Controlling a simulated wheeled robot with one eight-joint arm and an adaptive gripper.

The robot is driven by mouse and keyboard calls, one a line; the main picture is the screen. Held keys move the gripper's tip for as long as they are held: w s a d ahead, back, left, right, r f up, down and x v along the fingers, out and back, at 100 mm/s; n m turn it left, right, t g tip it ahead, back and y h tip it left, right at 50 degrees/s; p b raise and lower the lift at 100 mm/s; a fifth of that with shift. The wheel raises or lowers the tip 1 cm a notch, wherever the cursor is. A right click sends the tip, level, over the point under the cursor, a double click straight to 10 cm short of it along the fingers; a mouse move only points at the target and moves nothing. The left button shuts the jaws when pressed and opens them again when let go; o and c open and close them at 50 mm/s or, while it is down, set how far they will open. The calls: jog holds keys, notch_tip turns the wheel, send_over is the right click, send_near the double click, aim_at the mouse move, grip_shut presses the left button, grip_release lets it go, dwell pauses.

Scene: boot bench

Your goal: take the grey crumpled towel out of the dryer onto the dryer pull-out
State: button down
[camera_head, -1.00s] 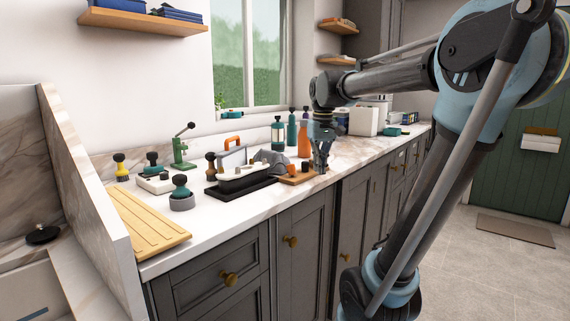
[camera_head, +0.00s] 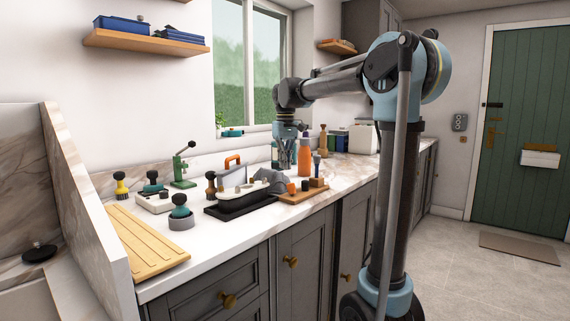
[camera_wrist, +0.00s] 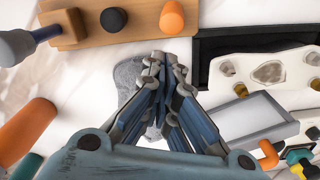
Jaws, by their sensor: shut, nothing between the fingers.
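My gripper (camera_head: 287,163) hangs over the worktop, fingers pointing down, shut and empty. In the wrist view its fingertips (camera_wrist: 167,62) are close together. A grey rumpled lump (camera_head: 277,182) lies on the worktop between the black tray and the wooden peg board; it may be the towel. In the wrist view the grey lump (camera_wrist: 127,76) shows below and beside the fingers, partly hidden by them. I cannot tell whether they touch. I cannot make out a dryer or its pull-out in either view.
A black tray (camera_head: 212,212) carries a white item. The peg board (camera_head: 312,194) stands right of the lump, with an orange bottle (camera_head: 304,160) behind it. A ribbed wooden board (camera_head: 145,245) lies at the front left.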

aim_at(286, 179)
notch_tip(286, 179, down, 7)
jog(key=shift+r, duration=0.1)
dwell(0.4)
jog(key=shift+d, duration=0.1)
jog(key=shift+s+d, duration=0.45)
jog(key=shift+s, duration=0.3)
